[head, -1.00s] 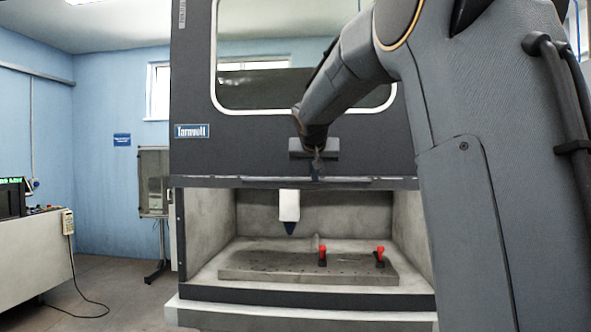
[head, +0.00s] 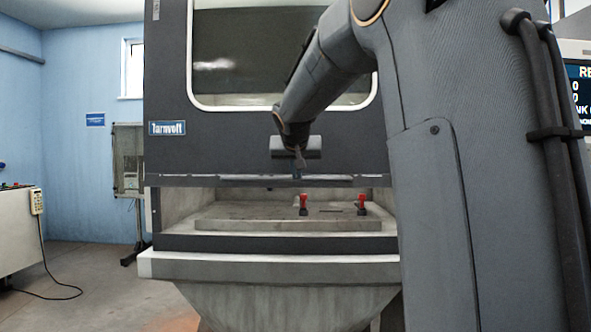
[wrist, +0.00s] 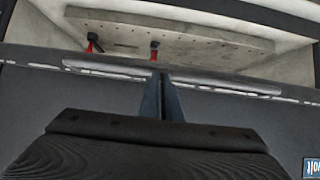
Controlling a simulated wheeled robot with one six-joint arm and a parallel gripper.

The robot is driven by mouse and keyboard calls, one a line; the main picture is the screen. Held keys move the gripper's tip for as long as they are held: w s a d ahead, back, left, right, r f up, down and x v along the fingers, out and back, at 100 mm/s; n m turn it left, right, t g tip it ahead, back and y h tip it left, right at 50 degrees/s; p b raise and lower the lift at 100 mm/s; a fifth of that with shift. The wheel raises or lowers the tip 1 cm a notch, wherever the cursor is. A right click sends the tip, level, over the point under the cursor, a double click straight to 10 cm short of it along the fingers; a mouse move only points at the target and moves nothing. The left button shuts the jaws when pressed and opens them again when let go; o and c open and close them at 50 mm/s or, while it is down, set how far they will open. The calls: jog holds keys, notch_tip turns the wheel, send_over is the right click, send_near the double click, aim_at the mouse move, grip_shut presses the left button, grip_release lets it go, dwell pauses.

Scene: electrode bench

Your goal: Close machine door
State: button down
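The machine door (head: 225,140) is a dark grey panel with a white-framed window and a "Tarnvolt" label. It is partly lowered, leaving a low opening beneath its bottom edge. A pale handle strip (head: 235,178) runs along that edge; it also shows in the wrist view (wrist: 225,86). My gripper (head: 298,175) is at the middle of this strip. In the wrist view its two fingers (wrist: 162,78) are close together with nothing visible between them, their tips overlapping the strip. Whether they touch it is unclear.
Inside the opening, a pale worktable plate (head: 245,225) carries a red-topped clamp (head: 304,203) and another one (head: 362,203). A light sill (head: 200,265) runs below. A console (head: 18,230) with a cable stands left, a framed panel (head: 128,160) behind.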

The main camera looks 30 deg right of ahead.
notch_tip(320, 180, down, 23)
jog(key=b, duration=1.9)
jog(key=shift+w+b, duration=0.15)
jog(key=shift+b, duration=0.25)
jog(key=shift+f, duration=0.2)
